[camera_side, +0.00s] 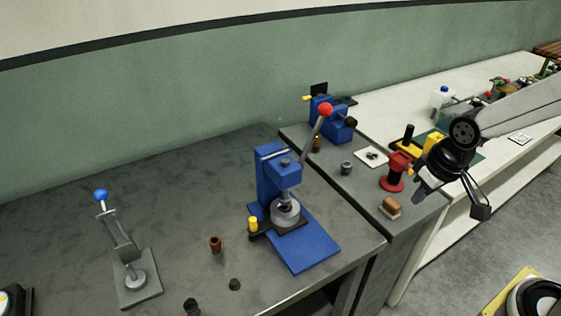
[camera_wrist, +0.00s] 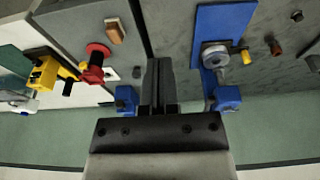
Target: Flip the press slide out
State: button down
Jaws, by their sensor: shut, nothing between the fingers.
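The blue press (camera_side: 274,178) stands on the dark bench. Its lever with a red ball (camera_side: 326,109) points up and right. A dark slide (camera_side: 262,233) with a yellow knob (camera_side: 253,223) lies low on the press, under a round grey part (camera_side: 286,211). The knob sticks out at the left. In the wrist view the press base (camera_wrist: 222,22) is upside down at the right, with the yellow knob (camera_wrist: 246,57) beside it. My gripper (camera_side: 481,210) is shut and empty, well to the right of the press. Its fingers (camera_wrist: 158,64) show in the wrist view, apart from everything.
A grey toggle clamp with a blue ball (camera_side: 128,255) stands at left. Small cups (camera_side: 215,244) sit near the press. On the adjoining bench are a blue vise (camera_side: 330,121), a red spool-shaped part (camera_side: 396,172) and a brown-topped brush (camera_side: 389,206). The bench left of the press is mostly clear.

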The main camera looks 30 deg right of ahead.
jog(key=v, duration=0.2)
jog(key=r+n+t, duration=0.1)
jog(key=r+n, duration=0.1)
send_over(275, 215)
jog(key=d, duration=0.2)
jog(key=shift+s+a+y, duration=0.1)
jog(key=shift+s+y, duration=0.2)
jog(key=shift+s, duration=0.15)
jog(key=w+a+f+n, duration=0.15)
jog(key=w+a, duration=0.25)
jog(key=a, duration=0.4)
notch_tip(275, 215, down, 9)
jog(key=shift+w+a+f, duration=0.15)
jog(key=shift+w+a, duration=0.05)
jog(key=shift+w, duration=0.05)
jog(key=shift+f+m, duration=0.1)
jog(key=shift+m, duration=0.15)
jog(key=shift+x, duration=4.95)
jog(key=shift+s+d, duration=0.2)
jog(key=shift+s, duration=0.75)
jog(key=shift+s+d, duration=0.15)
jog(key=shift+s, duration=0.8)
